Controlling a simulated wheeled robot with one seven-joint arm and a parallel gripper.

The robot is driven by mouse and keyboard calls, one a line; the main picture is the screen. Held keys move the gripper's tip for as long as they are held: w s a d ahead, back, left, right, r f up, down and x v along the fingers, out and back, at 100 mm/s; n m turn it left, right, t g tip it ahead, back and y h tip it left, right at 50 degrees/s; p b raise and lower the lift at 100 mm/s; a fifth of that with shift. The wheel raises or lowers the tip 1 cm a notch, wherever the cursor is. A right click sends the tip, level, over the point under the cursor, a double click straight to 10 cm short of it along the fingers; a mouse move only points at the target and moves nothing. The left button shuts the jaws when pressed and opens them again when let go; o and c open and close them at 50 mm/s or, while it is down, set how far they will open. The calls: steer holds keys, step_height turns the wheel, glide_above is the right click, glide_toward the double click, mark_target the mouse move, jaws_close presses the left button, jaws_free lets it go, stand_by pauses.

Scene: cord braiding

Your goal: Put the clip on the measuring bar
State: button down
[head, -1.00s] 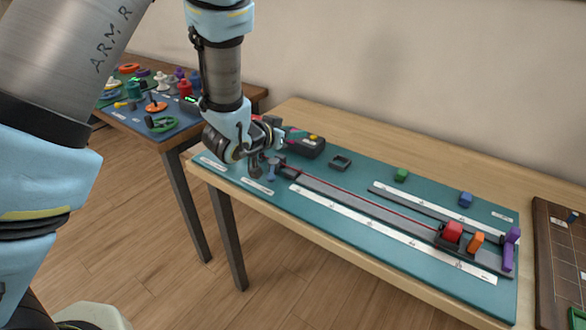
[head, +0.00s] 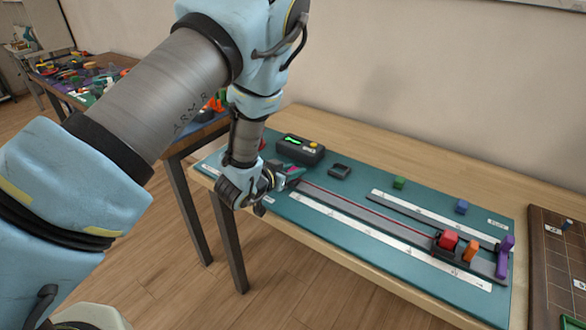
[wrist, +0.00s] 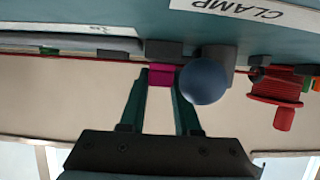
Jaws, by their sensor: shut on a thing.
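A long grey bar (head: 390,225) with a thin red cord along it lies on the teal mat, beside a white scale strip (head: 370,240). I take it to be the measuring bar. A red block (head: 448,240), an orange piece (head: 470,250) and a purple upright piece (head: 503,262) sit at its right end. My gripper (wrist: 161,78) is shut on a small magenta piece (wrist: 161,74) beside a dark block; I cannot tell whether this is the clip or whether it touches the block. In the head view my gripper (head: 292,174) is at the bar's left end.
A blue-grey ball knob (wrist: 205,82) is close beside my fingers, with a red spool (wrist: 281,97) farther right. A dark box with a green display (head: 300,150) and a dark grey piece (head: 340,171) stand behind.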

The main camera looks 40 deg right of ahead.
steer(key=shift+f, duration=0.2)
steer(key=c, duration=0.6)
jaws_free()
steer(key=shift+r, duration=0.1)
steer(key=b+v, duration=0.1)
steer(key=v, duration=0.2)
steer(key=b+v, duration=0.1)
steer(key=v, duration=0.3)
steer(key=b+v, duration=0.2)
steer(key=v, duration=0.1)
steer(key=shift+s+a+r, duration=0.15)
steer(key=shift+r, duration=0.4)
